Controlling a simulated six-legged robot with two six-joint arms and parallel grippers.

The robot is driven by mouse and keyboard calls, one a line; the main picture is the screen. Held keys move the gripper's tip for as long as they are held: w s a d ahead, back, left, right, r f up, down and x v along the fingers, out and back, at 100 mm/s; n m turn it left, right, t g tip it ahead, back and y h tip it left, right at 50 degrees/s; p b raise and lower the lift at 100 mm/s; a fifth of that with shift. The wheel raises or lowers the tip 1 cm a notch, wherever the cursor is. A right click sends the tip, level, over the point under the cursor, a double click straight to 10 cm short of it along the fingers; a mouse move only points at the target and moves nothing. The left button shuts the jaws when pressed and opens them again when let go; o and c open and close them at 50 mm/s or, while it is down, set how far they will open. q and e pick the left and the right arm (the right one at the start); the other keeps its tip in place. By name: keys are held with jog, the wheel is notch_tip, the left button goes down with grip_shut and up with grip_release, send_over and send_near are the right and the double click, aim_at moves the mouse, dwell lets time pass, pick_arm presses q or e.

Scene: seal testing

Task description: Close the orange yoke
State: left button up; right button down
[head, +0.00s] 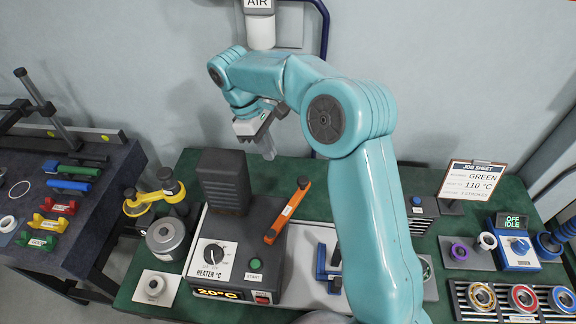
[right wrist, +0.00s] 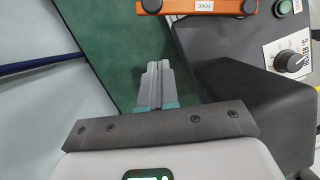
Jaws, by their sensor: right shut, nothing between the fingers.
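The orange yoke (head: 287,211) is a bar with a white label and a dark knob at its upper end. It slants up and to the right across the right part of the grey heater unit (head: 212,225). In the right wrist view the yoke (right wrist: 203,6) runs along the top edge, its label reading YOKE. My right gripper (head: 268,150) is shut and empty, pointing down above the bench behind the heater. In the right wrist view its fingertips (right wrist: 158,68) are together, apart from the yoke, over green mat. My left gripper is not in view.
A tall dark block (head: 222,180) stands on the heater, left of the yoke. A dial and green START button (head: 253,264) are in front; the display reads 20°C. A blue clamp (head: 328,268) sits right. Green mat behind the heater is clear.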

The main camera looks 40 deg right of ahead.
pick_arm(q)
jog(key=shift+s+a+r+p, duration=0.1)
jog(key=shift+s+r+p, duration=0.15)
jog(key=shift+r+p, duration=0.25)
pick_arm(e)
jog(key=s+d+f, duration=0.2)
jog(key=s+f, duration=0.2)
jog(key=s, duration=0.1)
jog(key=shift+s+d+f+m, duration=0.3)
jog(key=shift+s+f+m, duration=0.05)
jog(key=shift+f+m, duration=0.05)
